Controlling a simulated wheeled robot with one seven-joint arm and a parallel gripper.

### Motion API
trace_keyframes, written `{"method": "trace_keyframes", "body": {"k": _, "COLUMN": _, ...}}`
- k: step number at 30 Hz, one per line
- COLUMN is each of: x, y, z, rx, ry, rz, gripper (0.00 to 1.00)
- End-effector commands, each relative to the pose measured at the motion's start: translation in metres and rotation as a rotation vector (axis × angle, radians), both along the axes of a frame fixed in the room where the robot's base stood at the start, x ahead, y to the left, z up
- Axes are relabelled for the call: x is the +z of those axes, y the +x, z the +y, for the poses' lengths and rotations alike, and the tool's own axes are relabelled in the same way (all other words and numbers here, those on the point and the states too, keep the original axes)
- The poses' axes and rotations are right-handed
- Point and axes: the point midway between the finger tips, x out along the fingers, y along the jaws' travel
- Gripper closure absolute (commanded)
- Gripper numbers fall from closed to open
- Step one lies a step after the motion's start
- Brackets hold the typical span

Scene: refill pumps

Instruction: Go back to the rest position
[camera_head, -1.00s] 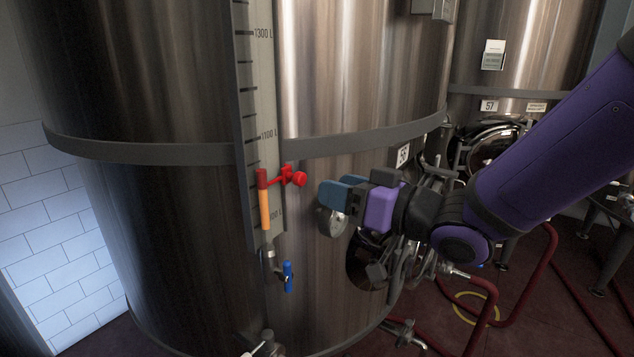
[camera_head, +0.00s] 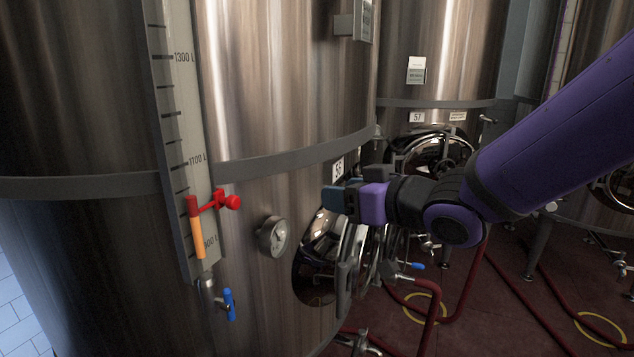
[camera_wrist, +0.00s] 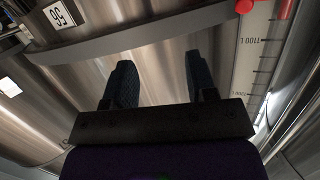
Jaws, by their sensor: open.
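My gripper (camera_head: 336,197) is in front of the large steel tank, to the right of the level gauge and near the tank's grey band. In the wrist view my gripper (camera_wrist: 160,80) shows two dark blue fingers spread apart with nothing between them. My purple arm reaches in from the right in the head view. The fingers look apart from the tank wall.
The steel tank (camera_head: 290,90) carries a level gauge (camera_head: 183,130), a red clamp (camera_head: 215,203), a blue-handled valve (camera_head: 228,303) and a round dial (camera_head: 273,236). An open-looking round hatch (camera_head: 315,270) lies below my gripper. Red hoses (camera_head: 432,318) lie on the floor.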

Motion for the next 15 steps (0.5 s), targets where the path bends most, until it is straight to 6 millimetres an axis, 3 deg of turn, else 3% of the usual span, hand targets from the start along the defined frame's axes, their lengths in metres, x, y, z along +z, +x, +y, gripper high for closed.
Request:
{"method": "trace_keyframes", "body": {"k": 4, "x": 0.012, "y": 0.008, "z": -0.064, "rx": -0.218, "ry": -0.133, "rz": 0.046, "gripper": 0.48}}
{"method": "trace_keyframes", "body": {"k": 8, "x": 0.018, "y": 0.001, "z": -0.119, "rx": -0.388, "ry": -0.233, "rz": 0.129, "gripper": 0.48}}
{"method": "trace_keyframes", "body": {"k": 15, "x": 0.022, "y": -0.049, "z": -0.205, "rx": -0.625, "ry": -0.355, "rz": 0.358, "gripper": 0.48}}
